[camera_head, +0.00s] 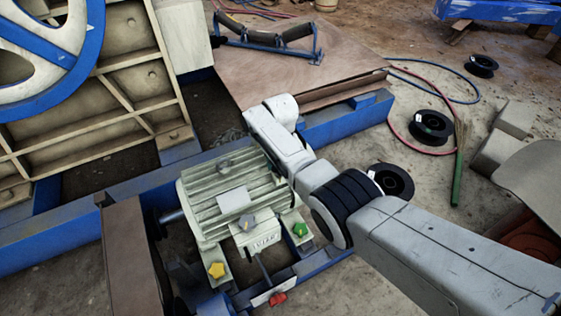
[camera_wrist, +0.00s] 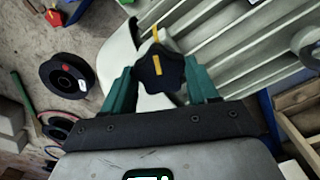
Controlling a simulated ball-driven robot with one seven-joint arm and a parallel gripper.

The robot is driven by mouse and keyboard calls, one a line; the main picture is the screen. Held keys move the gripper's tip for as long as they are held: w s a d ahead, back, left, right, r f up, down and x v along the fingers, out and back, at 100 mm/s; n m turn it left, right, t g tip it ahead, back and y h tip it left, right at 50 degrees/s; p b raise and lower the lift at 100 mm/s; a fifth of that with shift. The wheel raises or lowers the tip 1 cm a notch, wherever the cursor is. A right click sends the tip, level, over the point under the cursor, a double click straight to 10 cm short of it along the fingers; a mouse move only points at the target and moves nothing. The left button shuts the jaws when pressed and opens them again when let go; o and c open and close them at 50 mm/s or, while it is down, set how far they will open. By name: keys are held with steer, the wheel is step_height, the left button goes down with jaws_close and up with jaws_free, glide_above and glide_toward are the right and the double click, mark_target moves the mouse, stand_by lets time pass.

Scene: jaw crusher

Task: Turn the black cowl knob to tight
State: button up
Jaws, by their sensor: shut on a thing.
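The black cowl knob (camera_wrist: 162,72) is a dark lobed knob with an orange-yellow pointer stripe, seen in the wrist view. My gripper (camera_wrist: 160,86) has its two teal fingers on either side of the knob and is shut on it. The stripe points up, roughly away from my palm in that view. In the head view my arm reaches over to the far right end of the ribbed grey-green motor (camera_head: 225,190). The knob and my fingertips are hidden there behind my wrist. I cannot read any tight marking.
A yellow knob (camera_head: 217,269), a green knob (camera_head: 300,230), a red knob (camera_head: 277,298) and a grey knob (camera_head: 246,222) are around the motor's near side. Blue frame beams (camera_head: 345,122) run beside it. Black spools (camera_head: 431,126) and hoses lie on the floor to the right.

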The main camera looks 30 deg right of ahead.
stand_by(0.4)
steer(key=o, duration=1.1)
steer(key=shift+c, duration=0.2)
step_height(320, 180, up, 11)
steer(key=p, duration=0.5)
steer(key=shift+f, duration=0.1)
